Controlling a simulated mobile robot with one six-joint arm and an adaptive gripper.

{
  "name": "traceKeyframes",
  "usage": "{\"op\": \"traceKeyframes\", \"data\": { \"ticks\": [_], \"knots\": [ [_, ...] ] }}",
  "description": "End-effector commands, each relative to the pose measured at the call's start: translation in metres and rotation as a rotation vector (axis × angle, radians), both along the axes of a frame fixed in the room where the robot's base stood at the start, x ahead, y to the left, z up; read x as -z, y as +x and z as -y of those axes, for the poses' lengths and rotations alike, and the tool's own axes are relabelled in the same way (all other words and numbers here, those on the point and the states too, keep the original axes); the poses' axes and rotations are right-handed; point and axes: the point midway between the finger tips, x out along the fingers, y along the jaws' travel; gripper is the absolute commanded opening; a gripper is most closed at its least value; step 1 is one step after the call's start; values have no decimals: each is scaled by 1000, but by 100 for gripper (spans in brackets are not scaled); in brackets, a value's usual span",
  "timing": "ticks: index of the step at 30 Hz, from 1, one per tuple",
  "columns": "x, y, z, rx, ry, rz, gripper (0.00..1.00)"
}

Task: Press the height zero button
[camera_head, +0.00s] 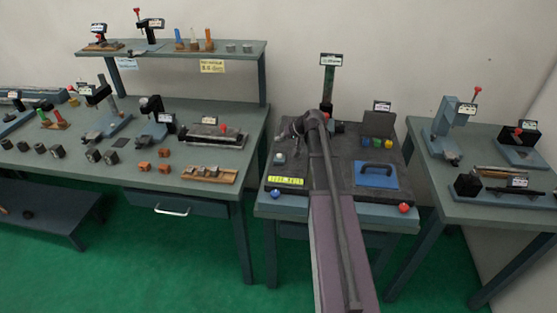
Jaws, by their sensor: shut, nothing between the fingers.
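The middle bench carries a dark plate (335,172) with a yellow lit display (286,181) at its front left. A small pale round button or knob (279,157) sits just behind the display. I cannot tell by label which part is the height zero button. A tall green column (327,85) with a sign on top stands at the back of the plate. My arm reaches over the plate from the front and hides its middle.
A blue pad (377,174) with a dark handle lies right of my arm. Small yellow and green pieces (382,142) sit behind it. A blue ball (275,195) and a red ball (404,208) are at the bench's front edge. Crowded benches stand left and right.

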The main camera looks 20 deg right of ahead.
Motion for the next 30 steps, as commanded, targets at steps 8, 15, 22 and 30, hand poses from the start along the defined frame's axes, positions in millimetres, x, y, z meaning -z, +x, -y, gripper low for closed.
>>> {"op": "traceKeyframes", "data": {
  "ticks": [8, 15, 22, 30],
  "knots": [
    [28, 0, 0, 0, 0, 0, 0],
    [43, 0, 1, 1, 0, -1, 0],
    [47, 0, 1, 2, 0, 0, 0],
    [47, 0, 1, 2, 0, 0, 0]
  ]
}}
